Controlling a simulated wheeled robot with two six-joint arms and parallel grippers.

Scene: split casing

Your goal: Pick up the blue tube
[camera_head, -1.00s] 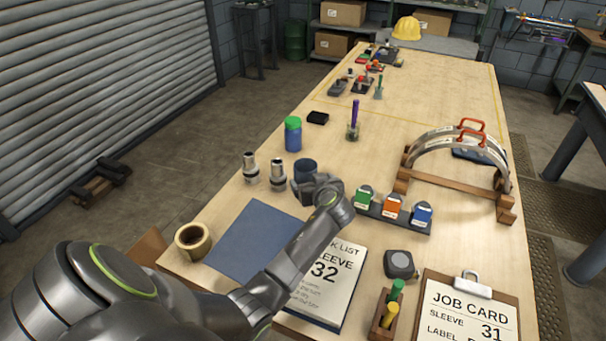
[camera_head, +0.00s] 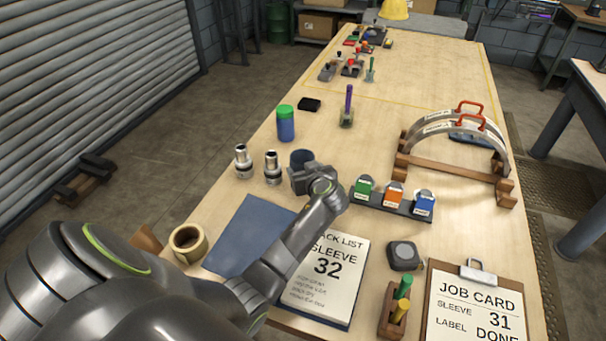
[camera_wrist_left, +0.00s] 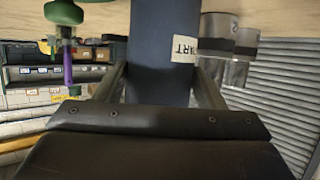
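The blue tube (camera_head: 302,157) stands upright on the wooden table, right of two metal fittings. My left gripper (camera_head: 300,172) is at its near side and hides its lower part. In the left wrist view, the blue tube (camera_wrist_left: 160,45) with a white label (camera_wrist_left: 184,49) lies between the two fingers of my left gripper (camera_wrist_left: 162,85). The fingers are very close to its sides; I cannot tell whether they press on it. My right gripper is not in view.
Two metal fittings (camera_head: 243,162) (camera_head: 272,168) stand close on the left. A green-lidded blue jar (camera_head: 286,126) is behind. A rack of green, orange and blue items (camera_head: 393,205) lies to the right. The table beyond the tube is partly clear.

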